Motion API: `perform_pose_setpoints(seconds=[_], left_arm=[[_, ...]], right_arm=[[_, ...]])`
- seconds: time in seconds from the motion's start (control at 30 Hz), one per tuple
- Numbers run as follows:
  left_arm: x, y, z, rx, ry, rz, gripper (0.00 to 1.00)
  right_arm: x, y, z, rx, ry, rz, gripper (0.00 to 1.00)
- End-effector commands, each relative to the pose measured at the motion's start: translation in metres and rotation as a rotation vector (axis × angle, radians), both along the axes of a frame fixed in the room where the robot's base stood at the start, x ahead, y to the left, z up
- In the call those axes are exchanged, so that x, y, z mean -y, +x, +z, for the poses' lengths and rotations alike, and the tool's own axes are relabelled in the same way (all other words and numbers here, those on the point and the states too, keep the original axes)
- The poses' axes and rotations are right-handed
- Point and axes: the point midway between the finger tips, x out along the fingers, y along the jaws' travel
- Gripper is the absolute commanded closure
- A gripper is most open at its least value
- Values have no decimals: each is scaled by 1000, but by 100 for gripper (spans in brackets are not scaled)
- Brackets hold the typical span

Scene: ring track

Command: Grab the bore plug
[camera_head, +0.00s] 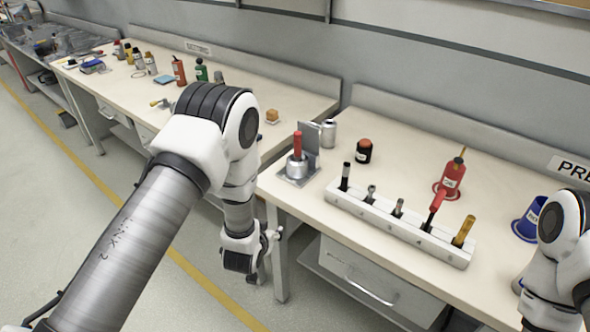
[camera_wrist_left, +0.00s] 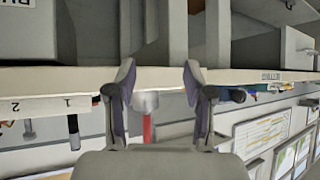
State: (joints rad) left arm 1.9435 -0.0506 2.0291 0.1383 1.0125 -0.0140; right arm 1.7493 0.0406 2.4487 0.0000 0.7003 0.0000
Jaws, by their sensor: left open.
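A red-handled plug (camera_head: 297,143), which looks like the bore plug, stands upright in a round metal holder (camera_head: 297,167) at the near left corner of the right bench. In the left wrist view, which is upside down, the red handle (camera_wrist_left: 147,128) and the grey holder (camera_wrist_left: 146,102) show between and beyond the fingers. My left gripper (camera_head: 272,241) hangs in front of the bench edge, below and left of the holder. Its fingers (camera_wrist_left: 158,78) are spread with nothing between them. My right arm shows at the right edge, but its gripper is not visible.
A white numbered rack (camera_head: 385,222) with several upright tools lies right of the holder. A black jar with an orange top (camera_head: 364,151), a silver can (camera_head: 328,133) and a red bottle (camera_head: 452,181) stand behind. The bench's drawer (camera_head: 357,280) is below. Floor left of the bench is clear.

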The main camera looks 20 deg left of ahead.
Motion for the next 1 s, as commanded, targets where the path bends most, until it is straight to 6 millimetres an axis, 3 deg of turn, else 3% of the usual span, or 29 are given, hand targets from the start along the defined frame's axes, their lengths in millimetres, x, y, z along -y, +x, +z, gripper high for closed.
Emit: perform_pose_setpoints(seconds=[0.03, 0.1, 0.2, 0.3, 0.73, 1.0], left_arm=[[4, 48, 16, 162, 10, 3, 47], [10, 97, 64, 360, 19, 11, 47], [17, 137, 120, 557, 24, 20, 47], [19, 157, 149, 644, 25, 26, 47], [17, 221, 153, 647, 25, 26, 47], [16, 229, 150, 643, 27, 24, 47]], right_arm=[[0, 0, -27, 0, 0, 0, 48], [0, 0, -40, 0, 0, 0, 48], [0, -1, -49, -1, 0, 1, 48], [0, -1, -49, -1, 0, 1, 48], [0, 0, -33, -1, 0, 1, 48], [0, -1, -33, -1, 0, 1, 48]])
